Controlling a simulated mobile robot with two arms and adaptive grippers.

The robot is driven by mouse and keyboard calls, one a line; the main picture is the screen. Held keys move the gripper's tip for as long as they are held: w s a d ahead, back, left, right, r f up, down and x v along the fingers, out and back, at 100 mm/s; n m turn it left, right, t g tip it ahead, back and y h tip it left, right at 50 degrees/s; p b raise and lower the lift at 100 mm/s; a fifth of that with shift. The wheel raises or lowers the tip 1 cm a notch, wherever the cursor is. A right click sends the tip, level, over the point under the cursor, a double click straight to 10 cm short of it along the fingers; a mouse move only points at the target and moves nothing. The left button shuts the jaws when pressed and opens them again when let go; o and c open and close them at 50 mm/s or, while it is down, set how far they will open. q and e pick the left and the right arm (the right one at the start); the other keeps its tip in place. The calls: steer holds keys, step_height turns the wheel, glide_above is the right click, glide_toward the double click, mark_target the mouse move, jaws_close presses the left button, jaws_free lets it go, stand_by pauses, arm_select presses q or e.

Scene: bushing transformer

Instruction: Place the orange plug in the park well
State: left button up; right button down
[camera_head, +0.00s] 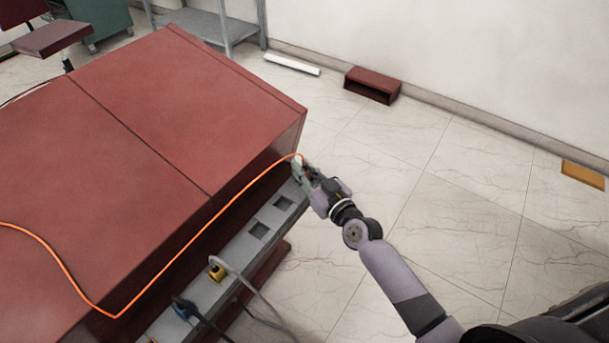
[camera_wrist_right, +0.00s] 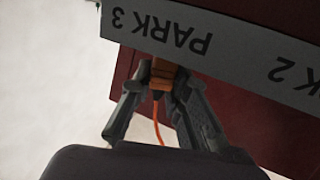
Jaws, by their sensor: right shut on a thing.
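My right gripper (camera_head: 306,174) is at the far end of the grey ledge (camera_head: 235,257) on the cabinet's side. In the right wrist view my right gripper (camera_wrist_right: 160,82) is shut on the orange plug (camera_wrist_right: 161,72), one finger on each side. The plug is at the edge of the ledge's grey face, by the upside-down label PARK 3 (camera_wrist_right: 160,33). Whether the plug is inside a well is hidden. The orange cable (camera_head: 213,221) runs from my gripper back over the cabinet. My left gripper is not in view.
A red cabinet (camera_head: 150,115) fills the left. A yellow plug (camera_head: 217,272) with a grey cable and a blue plug (camera_head: 184,308) sit lower along the ledge. The tiled floor to the right is open. A small red box (camera_head: 372,84) lies by the wall.

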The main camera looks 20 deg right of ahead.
steer(key=shift+f, duration=0.35)
steer(key=shift+f, duration=0.15)
steer(key=c, duration=1.5)
jaws_free()
steer(key=shift+c, duration=0.2)
steer(key=shift+s+d, duration=0.1)
steer(key=shift+s, duration=0.05)
steer(key=v, duration=1.1)
steer(key=shift+s, duration=0.35)
steer(key=shift+d, duration=0.1)
